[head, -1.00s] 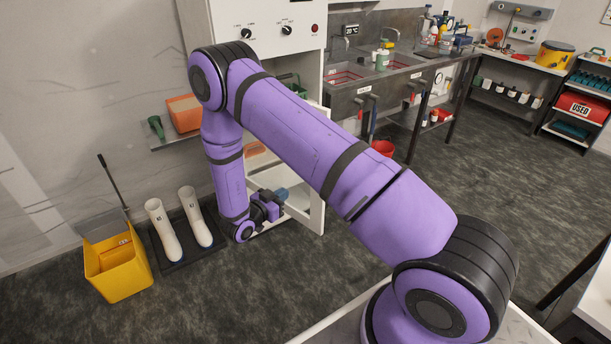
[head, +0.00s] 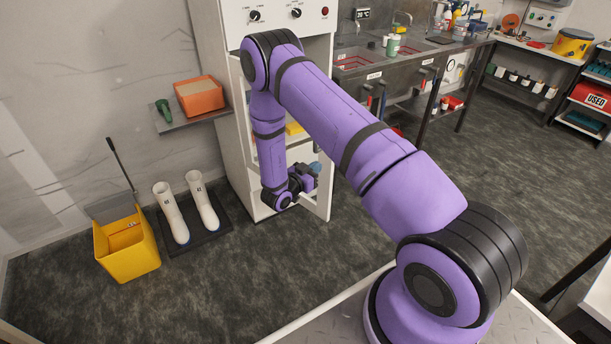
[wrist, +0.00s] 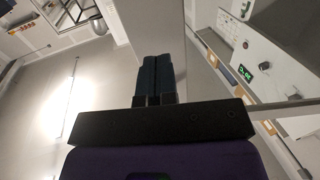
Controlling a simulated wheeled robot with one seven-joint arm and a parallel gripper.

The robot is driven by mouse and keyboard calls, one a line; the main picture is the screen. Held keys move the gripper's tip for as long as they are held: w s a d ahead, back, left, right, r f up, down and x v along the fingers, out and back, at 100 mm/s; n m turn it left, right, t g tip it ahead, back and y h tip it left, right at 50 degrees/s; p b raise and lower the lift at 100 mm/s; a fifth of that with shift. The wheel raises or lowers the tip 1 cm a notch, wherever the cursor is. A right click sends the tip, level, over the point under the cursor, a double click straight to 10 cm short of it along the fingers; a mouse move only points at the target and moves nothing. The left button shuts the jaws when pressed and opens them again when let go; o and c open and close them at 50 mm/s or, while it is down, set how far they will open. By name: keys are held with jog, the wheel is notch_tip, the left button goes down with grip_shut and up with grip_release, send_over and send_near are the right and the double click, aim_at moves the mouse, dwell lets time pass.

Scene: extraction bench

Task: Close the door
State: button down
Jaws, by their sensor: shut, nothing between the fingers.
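The white cabinet (head: 232,150) stands against the wall, and its lower compartment is open. Its white door (head: 322,203) stands swung out at the right side of the opening. My purple arm hides much of the compartment and part of the door. My gripper (head: 316,168) is at the door's inner side, close to it in the picture; I cannot tell whether it touches. In the wrist view its two dark fingers (wrist: 154,76) are together with nothing between them.
A yellow item (head: 294,128) shows inside the cabinet. A wall shelf (head: 185,123) holds an orange box (head: 199,97). White boots (head: 172,212) and a yellow mop bucket (head: 127,246) stand on the floor at left. Sinks (head: 355,62) are at the right. The floor before the cabinet is clear.

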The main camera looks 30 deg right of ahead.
jog(key=shift+x, duration=1.1)
